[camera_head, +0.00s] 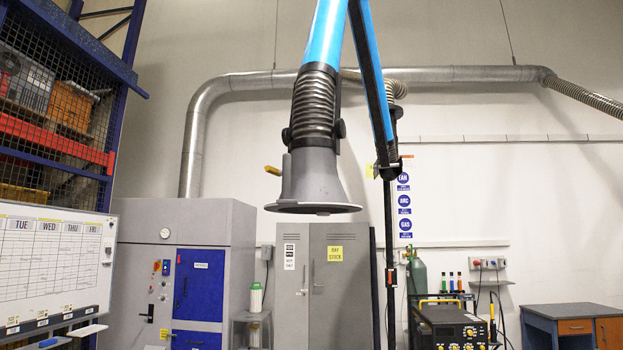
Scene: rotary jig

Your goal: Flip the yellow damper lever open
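The yellow damper lever (272,170) is a short yellow handle on the left side of the grey extraction hood (312,180). It points out to the left and slightly up from the hood, and its inner end is hard to make out. The hood hangs mouth down below a ribbed flexible hose (315,105) on a blue extraction arm (325,35). My gripper is not in view, so its distance from the lever cannot be told.
A second blue tube with a black post (388,230) comes down right of the hood. Below stand a grey cabinet (325,300) and a machine with blue doors (199,285). A whiteboard (50,265) is at left, a welder (450,328) at right. Open air surrounds the lever's left side.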

